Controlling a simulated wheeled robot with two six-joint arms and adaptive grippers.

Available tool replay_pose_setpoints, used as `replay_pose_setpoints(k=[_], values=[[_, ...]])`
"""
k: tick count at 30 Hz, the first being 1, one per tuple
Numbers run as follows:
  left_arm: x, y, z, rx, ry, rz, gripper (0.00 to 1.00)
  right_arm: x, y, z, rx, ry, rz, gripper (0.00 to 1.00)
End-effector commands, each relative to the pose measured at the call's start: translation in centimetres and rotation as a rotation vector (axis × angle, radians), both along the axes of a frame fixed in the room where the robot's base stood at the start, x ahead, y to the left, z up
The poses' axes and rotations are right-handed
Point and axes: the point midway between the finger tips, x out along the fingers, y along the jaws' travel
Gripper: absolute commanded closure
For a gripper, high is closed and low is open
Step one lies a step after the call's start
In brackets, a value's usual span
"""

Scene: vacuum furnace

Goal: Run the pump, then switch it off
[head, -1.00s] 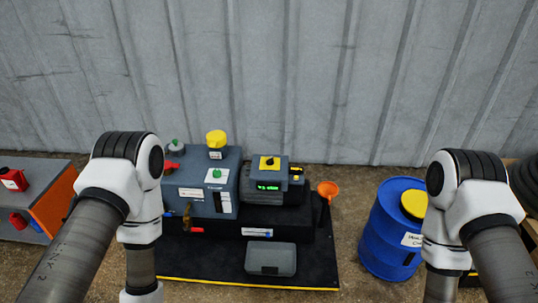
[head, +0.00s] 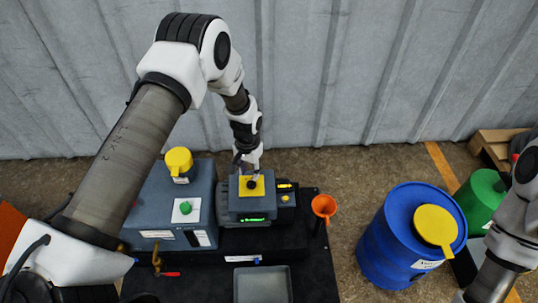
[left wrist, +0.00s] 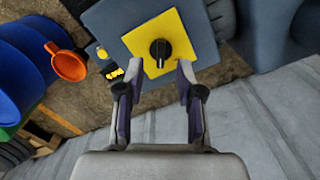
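The pump unit is a grey block with a motor box (head: 232,207) on a black base. On the motor box, a yellow plate (head: 257,192) carries a black rotary knob (head: 251,184). A green lit display (head: 252,219) shows on its front; its text is too small to read. My left gripper (head: 246,168) is just over the plate, pointing down. In the left wrist view, my left gripper (left wrist: 158,76) is open, its fingers apart at either side of the yellow plate, with the knob (left wrist: 160,50) beyond the tips and not held. My right gripper is outside the frames.
A grey tank (head: 168,205) with a yellow cap (head: 178,161) stands left of the motor box. An orange funnel (head: 323,207) is close at its right. A grey tray (head: 262,284) lies in front. A blue drum (head: 385,240) and a green container (head: 487,190) stand further right.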

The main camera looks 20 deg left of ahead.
Motion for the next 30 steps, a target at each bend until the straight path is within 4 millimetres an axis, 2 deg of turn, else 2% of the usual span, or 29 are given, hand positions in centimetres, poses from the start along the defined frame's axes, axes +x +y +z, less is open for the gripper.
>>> replay_pose_setpoints(k=[1,2,4,15,19,25,26,28,29,30], values=[[0.8,0.1,1.4,0.0,-0.019,0.003,0.64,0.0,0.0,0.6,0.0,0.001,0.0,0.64],[1.0,0.2,1.9,-0.001,-0.025,0.004,0.64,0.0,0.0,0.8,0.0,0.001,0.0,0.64],[1.2,0.2,1.7,-0.001,-0.031,0.005,0.64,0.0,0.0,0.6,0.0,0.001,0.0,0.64],[1.1,0.1,-4.9,-0.001,-0.03,0.004,0.64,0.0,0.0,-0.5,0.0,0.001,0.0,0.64],[1.1,0.1,-5.8,-0.001,-0.03,0.004,0.64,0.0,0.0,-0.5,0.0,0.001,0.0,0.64],[1.1,0.1,-5.8,-0.001,-0.031,0.004,0.64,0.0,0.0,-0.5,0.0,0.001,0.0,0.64],[1.1,0.1,-5.8,-0.001,-0.031,0.004,0.71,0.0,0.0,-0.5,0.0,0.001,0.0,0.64],[1.1,0.1,-5.8,-0.001,-0.031,0.004,0.95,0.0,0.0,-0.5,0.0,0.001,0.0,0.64],[1.1,0.1,-5.8,-0.001,-0.031,0.004,1.0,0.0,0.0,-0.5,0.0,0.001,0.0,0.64],[1.1,0.1,-5.8,-0.001,-0.031,0.004,1.0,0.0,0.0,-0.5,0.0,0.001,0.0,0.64]])
